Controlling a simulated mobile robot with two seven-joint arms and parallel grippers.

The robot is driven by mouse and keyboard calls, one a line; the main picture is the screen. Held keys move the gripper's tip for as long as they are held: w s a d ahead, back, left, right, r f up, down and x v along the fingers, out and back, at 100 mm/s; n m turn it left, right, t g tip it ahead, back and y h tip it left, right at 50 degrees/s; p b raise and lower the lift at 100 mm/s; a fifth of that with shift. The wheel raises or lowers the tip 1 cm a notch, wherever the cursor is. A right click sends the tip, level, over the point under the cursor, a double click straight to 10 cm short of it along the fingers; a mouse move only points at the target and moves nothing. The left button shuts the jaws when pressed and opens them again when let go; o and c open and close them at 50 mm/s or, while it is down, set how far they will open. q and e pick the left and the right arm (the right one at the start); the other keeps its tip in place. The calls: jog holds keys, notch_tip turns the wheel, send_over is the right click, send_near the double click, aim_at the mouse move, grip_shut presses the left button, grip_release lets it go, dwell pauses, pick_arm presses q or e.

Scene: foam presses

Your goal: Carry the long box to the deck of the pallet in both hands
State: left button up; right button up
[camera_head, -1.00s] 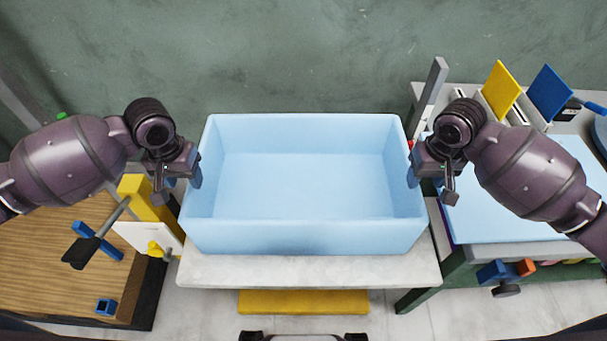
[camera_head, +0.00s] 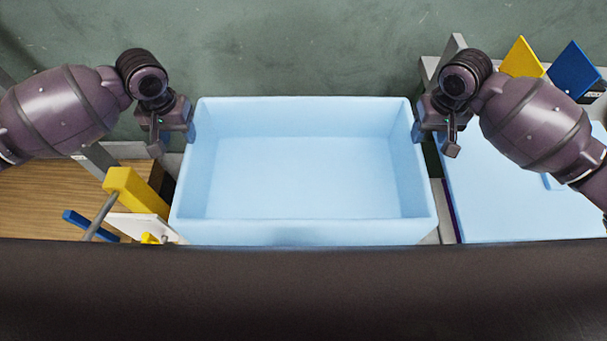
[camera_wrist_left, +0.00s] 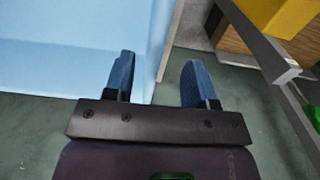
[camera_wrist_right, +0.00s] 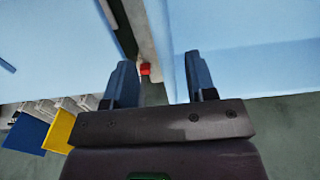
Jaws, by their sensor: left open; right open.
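The long box (camera_head: 305,232) is a light-blue, open-topped, empty tray shape in the middle of the head view. My left gripper (camera_head: 188,128) is at its left end wall and my right gripper (camera_head: 419,130) at its right end wall, both towards the far side. In the left wrist view, the left gripper (camera_wrist_left: 160,82) is open, with the box wall (camera_wrist_left: 160,35) between its fingers. In the right wrist view, the right gripper (camera_wrist_right: 161,82) is open, with the box wall (camera_wrist_right: 164,38) between its fingers. Contact cannot be told. No pallet is visible.
A wooden-topped bench (camera_head: 40,205) with a yellow post (camera_head: 135,190) is at left. A bench with a light-blue sheet (camera_head: 520,205), a yellow panel (camera_head: 522,58) and a blue panel (camera_head: 572,70) is close at right. A dark band hides the near foreground.

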aim_at(188, 152)
pick_arm(q)
notch_tip(188, 152, down, 10)
jog(key=shift+r, duration=0.1)
pick_arm(e)
notch_tip(188, 152, down, 10)
jog(key=shift+r, duration=0.1)
pick_arm(q)
grip_shut()
pick_arm(e)
grip_shut()
